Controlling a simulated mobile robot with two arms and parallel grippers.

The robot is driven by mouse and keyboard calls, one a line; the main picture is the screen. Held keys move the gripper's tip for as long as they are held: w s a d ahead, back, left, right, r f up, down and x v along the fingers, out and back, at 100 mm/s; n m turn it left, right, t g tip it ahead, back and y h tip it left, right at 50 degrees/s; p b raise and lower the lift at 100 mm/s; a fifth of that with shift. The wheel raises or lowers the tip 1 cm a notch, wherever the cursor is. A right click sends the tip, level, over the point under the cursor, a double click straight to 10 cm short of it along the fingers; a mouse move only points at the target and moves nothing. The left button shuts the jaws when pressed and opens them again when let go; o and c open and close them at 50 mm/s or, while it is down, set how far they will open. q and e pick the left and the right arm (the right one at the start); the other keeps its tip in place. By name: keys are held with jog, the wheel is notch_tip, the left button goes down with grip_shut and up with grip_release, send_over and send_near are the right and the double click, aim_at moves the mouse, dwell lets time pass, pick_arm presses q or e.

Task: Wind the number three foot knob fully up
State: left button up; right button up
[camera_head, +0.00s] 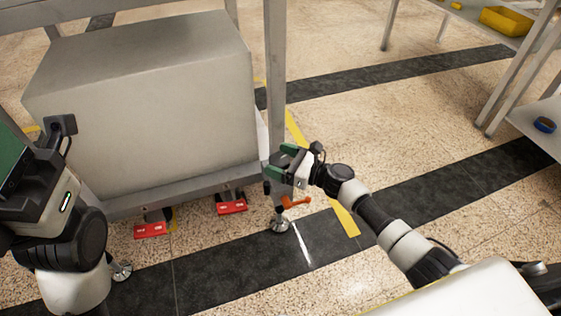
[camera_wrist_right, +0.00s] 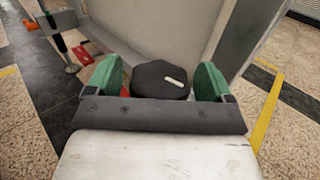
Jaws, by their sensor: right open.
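My right gripper (camera_head: 285,165) is at the near right corner post of the gantry frame, above a round metal foot (camera_head: 279,222) and an orange lever (camera_head: 296,202). In the right wrist view its green fingers (camera_wrist_right: 160,82) are spread apart. A dark, lobed knob (camera_wrist_right: 161,80) with a white mark shows between them; I cannot tell whether they touch it. No number on the knob is readable. In the head view the gripper hides the knob. My left arm (camera_head: 65,215) is at the left edge; its gripper is cut off there, so its jaws are unclear.
A large grey block (camera_head: 150,110) fills the frame beside the post. Red pads (camera_head: 231,207) lie low under its front edge. Another foot with an orange part shows in the right wrist view (camera_wrist_right: 72,68). Shelving (camera_head: 505,90) stands at the right. Speckled floor between is clear.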

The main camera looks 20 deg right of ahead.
jog(key=c, duration=0.9)
jog(key=shift+c, duration=0.2)
jog(key=shift+n+g+y, duration=0.3)
jog(key=shift+g, duration=0.1)
